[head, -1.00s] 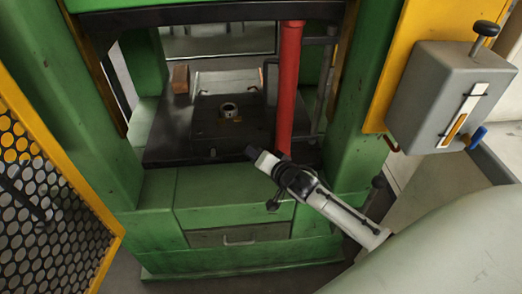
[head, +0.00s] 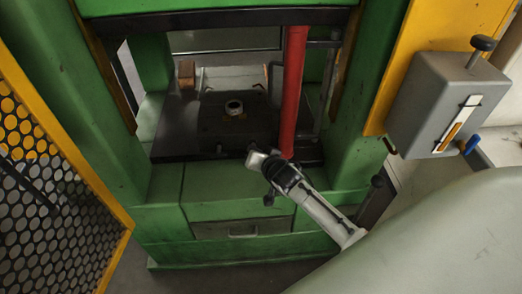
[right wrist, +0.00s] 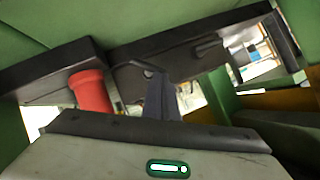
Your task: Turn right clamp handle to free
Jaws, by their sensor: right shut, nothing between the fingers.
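In the right wrist view a black bent bar (right wrist: 142,66) shows just behind my fingers, beside the red post. My right gripper (head: 252,150) is in front of the bed's front edge, left of the foot of the red post. Its fingers (right wrist: 162,98) are together and empty. I cannot tell whether they touch the bar. My left gripper is not in view.
The red post (head: 294,95) rises close beside my right gripper. The dark bed (head: 180,130) holds a block with a round ring (head: 234,107). Green press columns (head: 365,130) flank the opening. A yellow mesh guard (head: 50,215) is left; a grey lever box (head: 435,100) is right.

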